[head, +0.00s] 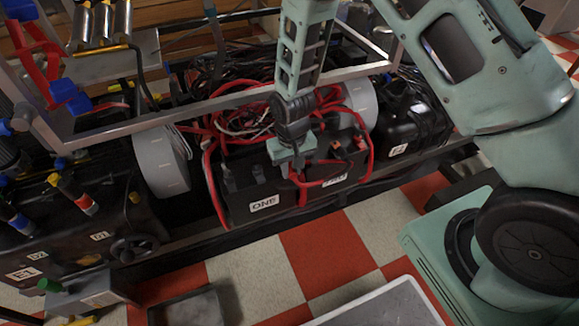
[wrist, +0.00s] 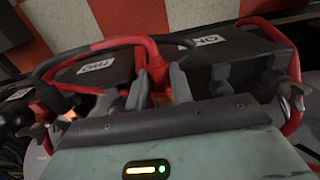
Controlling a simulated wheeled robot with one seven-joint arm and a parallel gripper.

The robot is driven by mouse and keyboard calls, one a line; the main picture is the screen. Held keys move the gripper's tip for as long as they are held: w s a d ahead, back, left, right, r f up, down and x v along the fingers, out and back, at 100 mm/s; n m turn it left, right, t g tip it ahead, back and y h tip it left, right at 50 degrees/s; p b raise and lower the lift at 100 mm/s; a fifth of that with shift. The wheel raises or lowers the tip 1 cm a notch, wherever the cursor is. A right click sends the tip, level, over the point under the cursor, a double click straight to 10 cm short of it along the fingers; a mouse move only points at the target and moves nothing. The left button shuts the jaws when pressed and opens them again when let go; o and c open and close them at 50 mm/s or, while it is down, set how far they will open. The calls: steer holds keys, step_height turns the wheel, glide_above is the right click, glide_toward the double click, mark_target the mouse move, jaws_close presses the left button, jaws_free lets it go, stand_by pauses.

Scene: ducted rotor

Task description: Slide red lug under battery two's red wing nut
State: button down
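My gripper (head: 298,166) hangs over the black batteries, near the boundary between battery one and battery two. In the wrist view its fingers (wrist: 157,88) close around the red end of a cable, the red lug (wrist: 155,62); the lug's tip is hidden. Battery two (head: 335,180) is right of battery one (head: 264,204). The wrist view is turned over, so battery two (wrist: 93,68) is on the left there. A small red-orange piece on battery two, seemingly the red wing nut (head: 360,143), is right of my gripper. Whether the lug touches anything is unclear.
A grey metal frame bar (head: 190,113) crosses above the batteries. Tangled red and black cables (head: 235,120) lie behind, beside a grey cylinder (head: 360,103). Checkered floor (head: 320,245) in front is mostly clear.

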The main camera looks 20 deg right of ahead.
steer(key=shift+s+p, duration=0.5)
steer(key=shift+s, duration=1.35)
steer(key=shift+s, duration=0.1)
steer(key=shift+s+r+p, duration=0.25)
steer(key=shift+r+p, duration=0.5)
steer(key=shift+p, duration=0.05)
steer(key=shift+s+r+p, duration=0.2)
steer(key=shift+r+p, duration=0.55)
